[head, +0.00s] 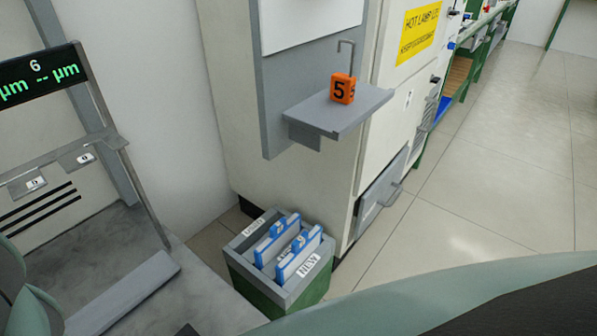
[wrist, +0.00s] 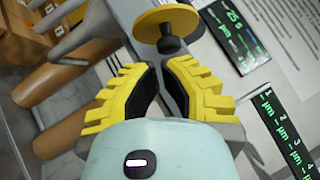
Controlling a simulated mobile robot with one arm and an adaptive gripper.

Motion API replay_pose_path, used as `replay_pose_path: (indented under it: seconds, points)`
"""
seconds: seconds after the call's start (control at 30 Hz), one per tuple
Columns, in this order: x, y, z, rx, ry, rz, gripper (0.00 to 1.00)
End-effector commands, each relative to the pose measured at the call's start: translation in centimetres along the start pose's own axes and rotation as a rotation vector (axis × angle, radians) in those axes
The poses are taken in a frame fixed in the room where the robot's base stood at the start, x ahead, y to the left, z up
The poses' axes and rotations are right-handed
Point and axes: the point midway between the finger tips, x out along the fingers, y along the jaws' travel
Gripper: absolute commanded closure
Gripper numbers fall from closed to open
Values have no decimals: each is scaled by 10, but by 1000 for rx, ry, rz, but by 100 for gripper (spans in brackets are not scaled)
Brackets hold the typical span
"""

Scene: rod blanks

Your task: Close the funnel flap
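My gripper (wrist: 160,64) shows in the wrist view as two yellow ribbed fingers with black inner pads. Their tips are close together, with a thin gap at most, and nothing shows between them. A yellow disc with a dark knob (wrist: 170,44) lies just beyond the tips; I cannot tell whether they touch. In the head view, a grey hinged panel with a handle (head: 380,190) sits low on the cream machine and may stand slightly open. I cannot tell for certain which part is the funnel flap. My gripper is outside the head view.
A green-and-grey bin (head: 240,262) with blue-edged folders stands by the machine. Brown cylinders (wrist: 62,97) lie left in the wrist view. Open floor (head: 490,190) extends right.

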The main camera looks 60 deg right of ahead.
Motion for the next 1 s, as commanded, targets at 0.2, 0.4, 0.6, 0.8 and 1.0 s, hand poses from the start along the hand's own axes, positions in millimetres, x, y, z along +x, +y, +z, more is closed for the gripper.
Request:
replay_pose_path:
  seconds: [0.2,0.4,0.6,0.8,1.0]
  points:
    - [2,-6,-1,-28,5,24,100]
    - [2,-6,0,-48,4,46,100]
    - [4,-8,0,-71,5,69,100]
    - [5,-11,2,-98,5,95,100]
    - [6,-13,2,-129,5,129,100]
